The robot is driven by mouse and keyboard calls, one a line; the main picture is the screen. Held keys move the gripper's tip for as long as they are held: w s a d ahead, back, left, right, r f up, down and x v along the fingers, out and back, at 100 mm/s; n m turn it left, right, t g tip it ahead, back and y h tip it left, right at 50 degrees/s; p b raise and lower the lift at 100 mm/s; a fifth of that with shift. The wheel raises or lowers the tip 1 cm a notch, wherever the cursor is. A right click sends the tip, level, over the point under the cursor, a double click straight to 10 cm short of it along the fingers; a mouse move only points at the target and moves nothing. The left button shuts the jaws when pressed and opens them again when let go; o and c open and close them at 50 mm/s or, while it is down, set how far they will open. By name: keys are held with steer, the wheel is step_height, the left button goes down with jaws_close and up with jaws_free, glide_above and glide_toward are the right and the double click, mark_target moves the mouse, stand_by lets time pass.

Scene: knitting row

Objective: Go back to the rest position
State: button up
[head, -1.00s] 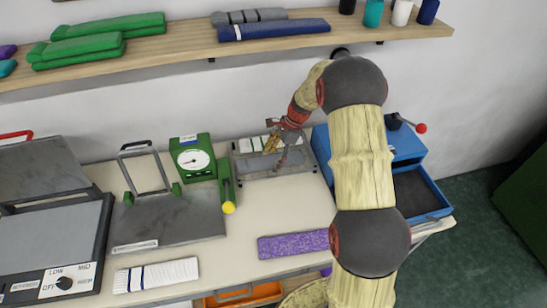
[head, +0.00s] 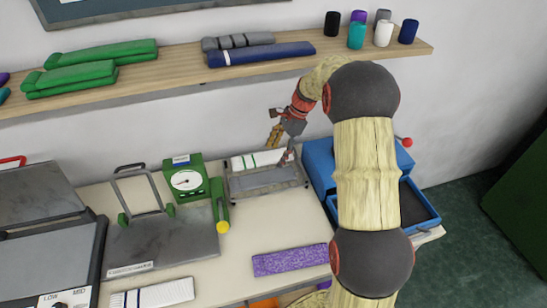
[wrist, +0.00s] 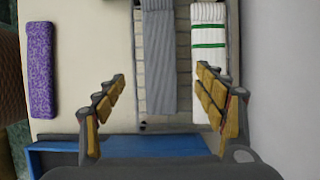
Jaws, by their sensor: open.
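My gripper (head: 283,137) is raised above the back of the table, over the grey tray (head: 268,188). In the wrist view my gripper (wrist: 163,95) shows its two yellow-padded fingers wide apart with nothing between them. Below it, apart from the fingers, lie a grey ribbed knitted piece (wrist: 160,50) and a white knitted piece with green stripes (wrist: 208,45). The striped piece also shows in the head view (head: 258,159) at the back of the tray.
A shelf (head: 180,72) with folded knits and yarn spools runs behind my arm. A blue drawer box (head: 320,165) stands right of the tray. A purple knitted piece (head: 290,260), a green dial scale (head: 186,179) and a grey press (head: 160,240) are on the table.

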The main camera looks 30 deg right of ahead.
stand_by(0.7)
steer(key=s+n+g+h, duration=0.1)
steer(key=s+n, duration=0.6)
steer(key=s, duration=0.1)
steer(key=s+a+r+n+t+h, duration=0.1)
steer(key=s+a+r+n, duration=0.3)
steer(key=s, duration=0.4)
steer(key=s+a+r+n+t+h, duration=0.1)
steer(key=s+a+r+n+t, duration=0.2)
steer(key=s+a+r, duration=0.3)
steer(key=s+a+r+n+t+h, duration=0.1)
steer(key=s+a+r+n, duration=0.4)
steer(key=s+r, duration=0.3)
steer(key=s+n, duration=0.1)
steer(key=s, duration=0.1)
steer(key=shift+s+a+r+t+b, duration=0.3)
steer(key=shift+a+t+b, duration=0.05)
steer(key=shift+t+b, duration=0.05)
